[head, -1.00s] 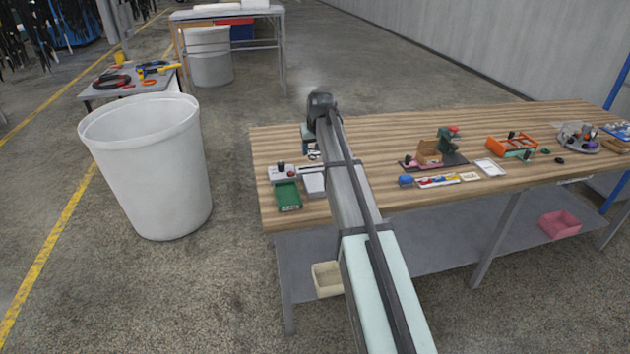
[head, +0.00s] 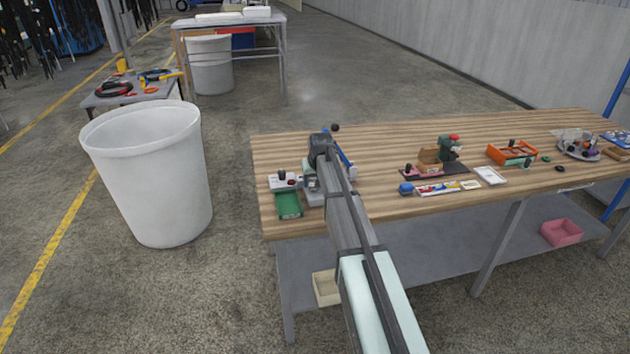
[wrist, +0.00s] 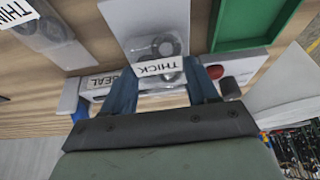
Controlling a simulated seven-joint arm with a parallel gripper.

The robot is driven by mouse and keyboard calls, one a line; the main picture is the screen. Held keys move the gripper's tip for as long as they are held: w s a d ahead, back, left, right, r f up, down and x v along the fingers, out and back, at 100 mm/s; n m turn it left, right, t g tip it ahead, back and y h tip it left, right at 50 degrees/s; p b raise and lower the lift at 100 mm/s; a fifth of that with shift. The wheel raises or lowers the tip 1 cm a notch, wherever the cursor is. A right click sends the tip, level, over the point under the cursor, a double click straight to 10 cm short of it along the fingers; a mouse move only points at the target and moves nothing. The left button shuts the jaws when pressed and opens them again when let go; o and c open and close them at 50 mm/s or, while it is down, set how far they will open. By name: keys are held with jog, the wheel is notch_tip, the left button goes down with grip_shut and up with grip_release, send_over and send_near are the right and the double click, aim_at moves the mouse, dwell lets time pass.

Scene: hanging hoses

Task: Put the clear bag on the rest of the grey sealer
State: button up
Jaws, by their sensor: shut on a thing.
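The clear bag (wrist: 158,46) holds a dark ring and carries a white "THICK" label. My gripper (wrist: 157,82) has its blue fingers shut on it in the wrist view. The bag lies over or just above the pale grey rest (wrist: 148,14); I cannot tell whether they touch. The grey sealer (wrist: 255,62) runs behind the fingers, with a "SEAL" label and a red knob. In the head view the sealer (head: 283,182) is at the table's left end and the rest (head: 311,196) is partly covered by my arm. The bag and fingertips are hidden there.
A green tray (wrist: 255,22) lies beside the rest. Several small tools and an orange tray (head: 512,153) stand to the right. A white bin (head: 150,180) stands left.

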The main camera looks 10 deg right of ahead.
jog(key=shift+f, duration=0.1)
jog(key=o, duration=1)
jog(key=shift+o, duration=0.2)
jog(key=v, duration=1.2)
